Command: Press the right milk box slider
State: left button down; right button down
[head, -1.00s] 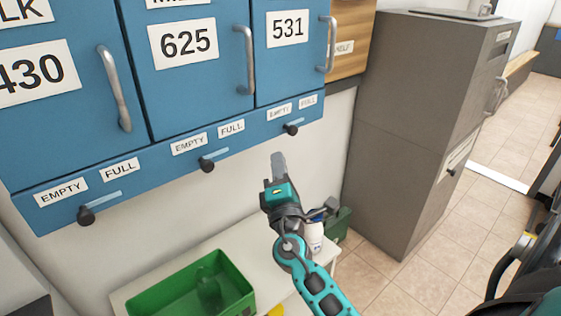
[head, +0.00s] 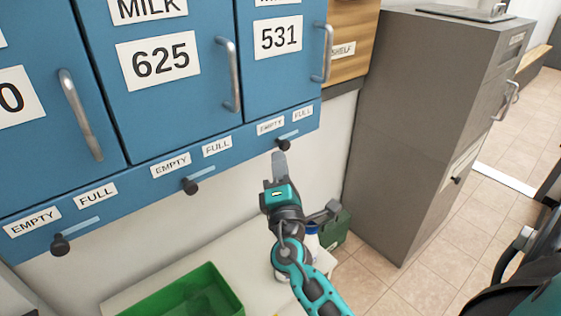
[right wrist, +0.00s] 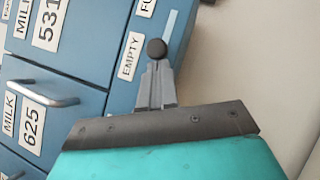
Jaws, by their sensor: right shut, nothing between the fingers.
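The right milk box (head: 282,50), blue and labelled 531, has a black slider knob (head: 284,145) on the strip below it. The knob sits at the EMPTY end of its slot, with the FULL label to the right. My right gripper (head: 279,160) is shut and empty, with its fingertips just below the knob in the head view. In the right wrist view the knob (right wrist: 156,49) appears directly at the fingertips (right wrist: 157,66). I cannot tell whether they touch. My left gripper is not in view.
Milk box 625 (head: 161,65) and another box to its left have their own knobs, one of them under 625 (head: 190,186). A green crate (head: 185,292) stands on a white table (head: 120,298) below. A grey cabinet (head: 405,130) stands at the right.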

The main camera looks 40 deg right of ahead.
dwell(0.4)
